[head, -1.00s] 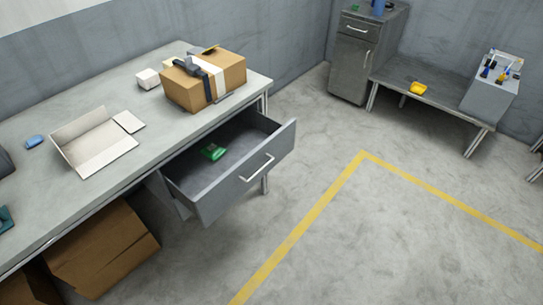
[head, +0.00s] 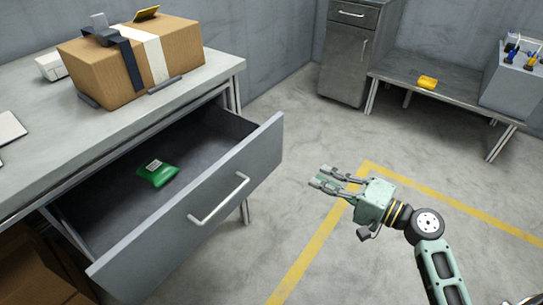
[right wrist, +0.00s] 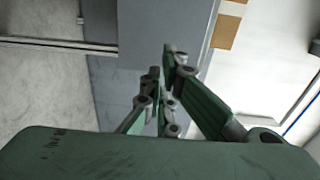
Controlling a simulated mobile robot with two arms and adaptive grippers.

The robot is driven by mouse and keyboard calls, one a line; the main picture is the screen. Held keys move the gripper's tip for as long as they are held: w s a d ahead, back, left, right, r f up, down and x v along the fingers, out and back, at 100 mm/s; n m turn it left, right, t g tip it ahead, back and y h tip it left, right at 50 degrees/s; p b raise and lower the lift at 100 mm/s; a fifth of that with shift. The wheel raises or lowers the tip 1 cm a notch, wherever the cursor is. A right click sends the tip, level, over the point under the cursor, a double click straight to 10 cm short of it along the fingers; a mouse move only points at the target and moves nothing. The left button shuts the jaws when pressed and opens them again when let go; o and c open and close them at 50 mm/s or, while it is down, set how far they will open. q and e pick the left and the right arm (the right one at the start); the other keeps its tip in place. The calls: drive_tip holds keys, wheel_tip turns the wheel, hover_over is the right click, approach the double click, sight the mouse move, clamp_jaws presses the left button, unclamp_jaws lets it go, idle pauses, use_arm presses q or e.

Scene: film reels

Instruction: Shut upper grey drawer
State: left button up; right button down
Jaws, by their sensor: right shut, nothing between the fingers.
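The upper grey drawer (head: 150,235) under the workbench is pulled well out in the head view. Its front has a pale bar handle (head: 218,200). A green packet (head: 157,173) with a white label lies inside on its floor. My right gripper (head: 322,181) is to the right of the drawer front, apart from it, shut and empty, with its fingers pointing left towards the drawer. The fingers also show in the right wrist view (right wrist: 162,75), with a grey surface beyond them that I cannot identify for sure. My left gripper is not in view.
A taped cardboard box (head: 180,55) stands on the workbench (head: 50,140) above the drawer. A grey cabinet (head: 344,60) and a low bench (head: 445,95) with a yellow object (head: 427,82) stand at the back wall. The floor between drawer and arm is clear.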

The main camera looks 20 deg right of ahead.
drive_tip(key=r, duration=0.1)
approach(268, 149)
drive_tip(key=x, duration=0.5)
drive_tip(key=shift+w+a, duration=0.25)
drive_tip(key=shift+w, duration=0.05)
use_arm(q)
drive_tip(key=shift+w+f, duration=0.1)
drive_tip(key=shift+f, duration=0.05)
use_arm(e)
drive_tip(key=shift+w+a, duration=0.4)
drive_tip(key=shift+w, duration=0.1)
